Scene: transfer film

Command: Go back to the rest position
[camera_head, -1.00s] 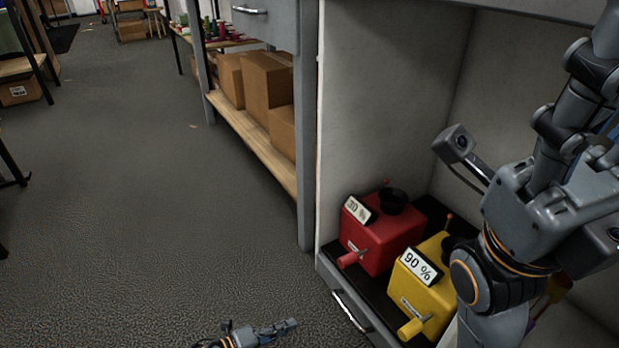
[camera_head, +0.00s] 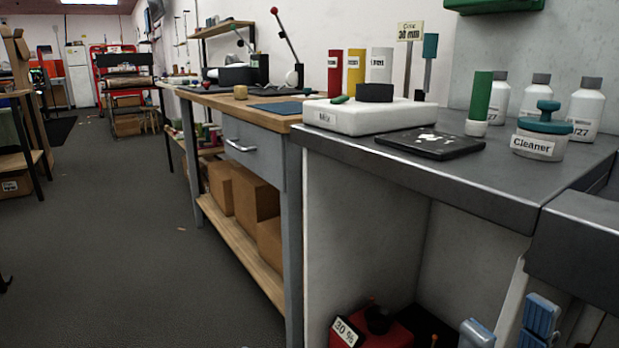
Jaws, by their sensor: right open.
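My right gripper (camera_head: 562,330) shows only in part at the bottom right corner of the head view. Its blue finger pads are apart, and I see nothing held between them. The rest of that hand and arm is mostly cut off by the frame edge. It is in front of the open bay under the grey counter (camera_head: 470,182), below the counter top. My left gripper is not in view.
A red box (camera_head: 385,338) marked 30 % sits low in the bay. Bottles (camera_head: 584,108), a cleaner jar (camera_head: 540,146) and a white device (camera_head: 345,118) stand on the counter. Cardboard boxes (camera_head: 255,200) fill a shelf.

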